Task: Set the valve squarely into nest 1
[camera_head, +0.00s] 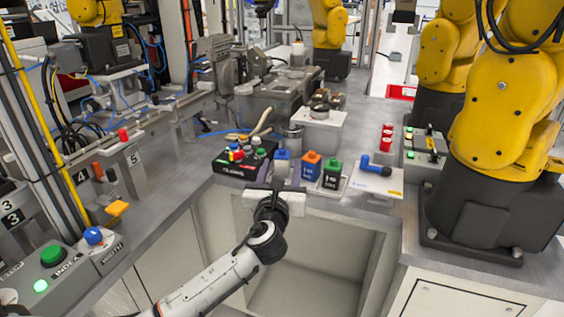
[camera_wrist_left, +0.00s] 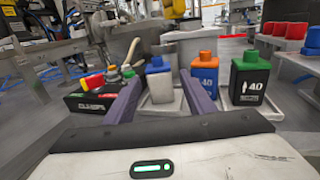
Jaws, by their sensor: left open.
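A blue elbow-shaped part, which looks like the valve (camera_head: 377,166), lies on a pale plate (camera_head: 372,186) right of the bottles. A blue part at the right edge of the left wrist view (camera_wrist_left: 312,42) seems to be the same one. No number marking nest 1 is readable, so I cannot tell which seat it is. My left gripper (camera_head: 277,184) is left of the valve, over the bench's front edge. Its two purple fingers (camera_wrist_left: 160,92) are apart and empty, with a blue-capped bottle (camera_wrist_left: 159,84) beyond them. My right gripper is not in view.
A black control box (camera_head: 245,158) is at left, red cylinders (camera_head: 387,138) behind the valve. A yellow arm (camera_head: 505,100) stands at right. An open recess (camera_head: 315,265) lies below.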

